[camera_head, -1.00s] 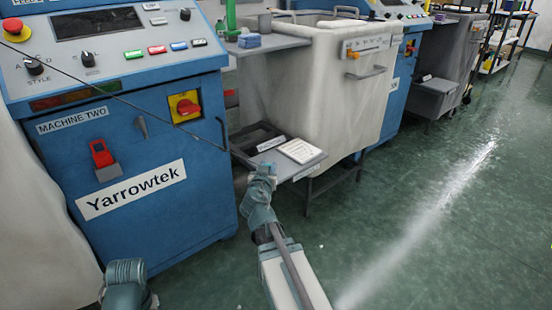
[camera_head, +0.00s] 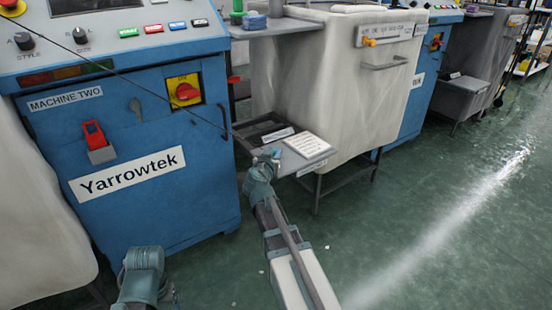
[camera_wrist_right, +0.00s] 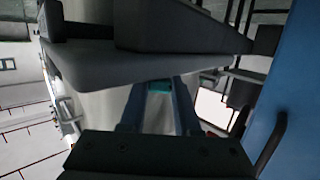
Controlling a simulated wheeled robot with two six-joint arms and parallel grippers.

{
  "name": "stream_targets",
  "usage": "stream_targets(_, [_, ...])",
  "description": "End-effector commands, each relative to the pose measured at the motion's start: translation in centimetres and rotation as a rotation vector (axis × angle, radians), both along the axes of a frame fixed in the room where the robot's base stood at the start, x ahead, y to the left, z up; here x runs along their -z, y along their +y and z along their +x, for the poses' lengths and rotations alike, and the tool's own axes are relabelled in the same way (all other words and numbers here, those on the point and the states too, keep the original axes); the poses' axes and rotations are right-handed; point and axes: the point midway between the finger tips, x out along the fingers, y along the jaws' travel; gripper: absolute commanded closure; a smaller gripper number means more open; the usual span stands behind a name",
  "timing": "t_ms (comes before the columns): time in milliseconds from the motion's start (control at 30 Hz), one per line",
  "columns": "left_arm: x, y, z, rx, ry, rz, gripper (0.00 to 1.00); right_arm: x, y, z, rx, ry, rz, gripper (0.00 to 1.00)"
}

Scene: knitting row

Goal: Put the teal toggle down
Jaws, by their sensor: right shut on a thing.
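My right gripper (camera_head: 271,155) is at the front left edge of a low grey shelf (camera_head: 292,161), between the blue machine and the pale covered one. In the right wrist view its two fingers (camera_wrist_right: 159,92) are shut on the teal toggle (camera_wrist_right: 160,87), of which only a small teal patch shows between them. A grey shelf-like slab (camera_wrist_right: 140,64) lies just beyond the fingertips there; I cannot tell whether the toggle touches it. In the head view the toggle is too small to make out surely. My left gripper is not in view; part of my left arm shows at bottom left.
A white printed card (camera_head: 307,146) lies on the low shelf, beside a dark labelled tray (camera_head: 268,129). The blue Yarrowtek machine (camera_head: 150,215) stands close on the left, with a red switch (camera_head: 95,135). The pale covered machine (camera_head: 330,100) stands behind. Green floor at right is clear.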

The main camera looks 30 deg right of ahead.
Motion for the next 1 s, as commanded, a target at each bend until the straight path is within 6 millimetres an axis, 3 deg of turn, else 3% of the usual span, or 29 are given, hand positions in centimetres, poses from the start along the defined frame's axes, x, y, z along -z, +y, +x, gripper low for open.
stream_targets(367, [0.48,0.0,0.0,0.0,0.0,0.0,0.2,0.48,0.05,-0.01,0.001,0.0,0.0,1.0])
stream_targets(400, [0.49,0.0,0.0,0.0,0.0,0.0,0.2,0.49,0.05,-0.01,0.001,0.0,0.0,0.67])
stream_targets(567, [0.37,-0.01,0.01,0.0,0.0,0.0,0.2,0.37,0.04,-0.01,0.001,0.0,0.0,0.39])
stream_targets(933, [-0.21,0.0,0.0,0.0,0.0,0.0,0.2,-0.21,0.03,-0.01,0.001,0.0,0.0,0.39])
stream_targets(1000, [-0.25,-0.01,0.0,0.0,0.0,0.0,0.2,-0.25,0.73,-0.91,0.0,0.001,-0.001,0.39])
